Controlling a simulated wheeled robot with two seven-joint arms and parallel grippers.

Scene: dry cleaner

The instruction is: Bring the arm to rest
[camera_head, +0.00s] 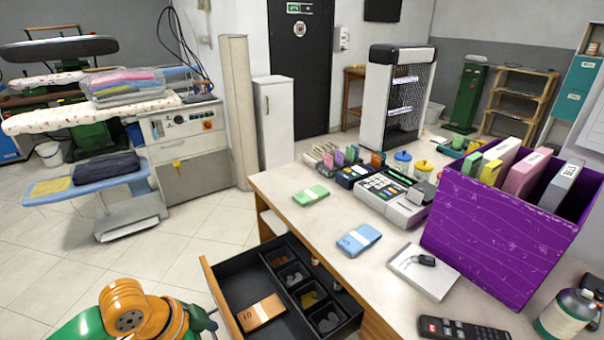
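My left arm (127,309), orange and green, shows at the bottom left, in front of the open drawer. A dark part at its right end (203,319) is near the drawer's left front corner, seemingly apart from it. The fingers cannot be made out, and the lower part of the arm is cut off by the picture's edge. My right arm and gripper are not in view.
The open black-lined drawer (238,281) juts from the wooden counter (285,190), with an orange note bundle (260,312) and coin cups inside. On the counter are green notes (310,195), blue notes (358,240), a cash register (395,195) and a purple box (495,240). Floor left of the counter is clear.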

